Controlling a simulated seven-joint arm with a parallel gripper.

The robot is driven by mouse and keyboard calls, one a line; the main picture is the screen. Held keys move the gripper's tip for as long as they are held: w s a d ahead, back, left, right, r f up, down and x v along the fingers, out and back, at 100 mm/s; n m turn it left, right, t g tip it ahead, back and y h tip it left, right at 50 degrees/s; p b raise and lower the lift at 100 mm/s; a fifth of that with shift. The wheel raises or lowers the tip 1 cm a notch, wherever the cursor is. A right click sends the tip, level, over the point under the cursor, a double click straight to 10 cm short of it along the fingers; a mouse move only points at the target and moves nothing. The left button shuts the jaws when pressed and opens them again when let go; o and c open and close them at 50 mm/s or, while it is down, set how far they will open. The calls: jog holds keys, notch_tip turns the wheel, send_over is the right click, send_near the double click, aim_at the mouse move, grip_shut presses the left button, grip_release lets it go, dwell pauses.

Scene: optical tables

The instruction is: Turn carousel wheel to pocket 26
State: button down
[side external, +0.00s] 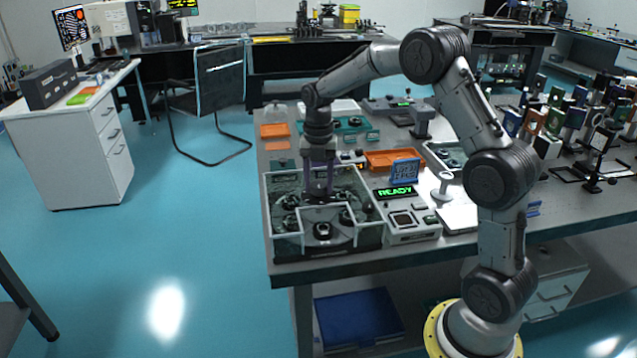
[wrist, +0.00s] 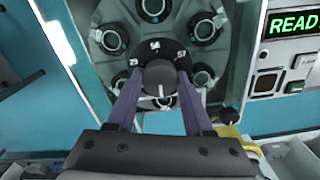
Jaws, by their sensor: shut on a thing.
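The carousel wheel (wrist: 205,27) is dark, with several round black-rimmed pockets around its edge. It also shows in the side external view (side external: 345,234), inside a clear-walled box. A round dark knob (wrist: 160,76) sits at its hub, on a black disc with white marks too small to read surely. My gripper (wrist: 158,80) points down into the box, its two purple fingers shut on the knob, one on each side. It also shows in the side external view (side external: 319,192). The fingers and the gripper body hide the near part of the wheel in the wrist view.
The clear walls (side external: 379,232) of the box stand close around my gripper. A device with a green READY display (side external: 396,191) stands to the right.

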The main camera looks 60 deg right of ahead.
jog(key=shift+r+n, duration=0.15)
jog(key=shift+n, duration=0.35)
dwell(0.3)
jog(key=shift+c, duration=1.5)
grip_release()
notch_tip(320, 180, up, 14)
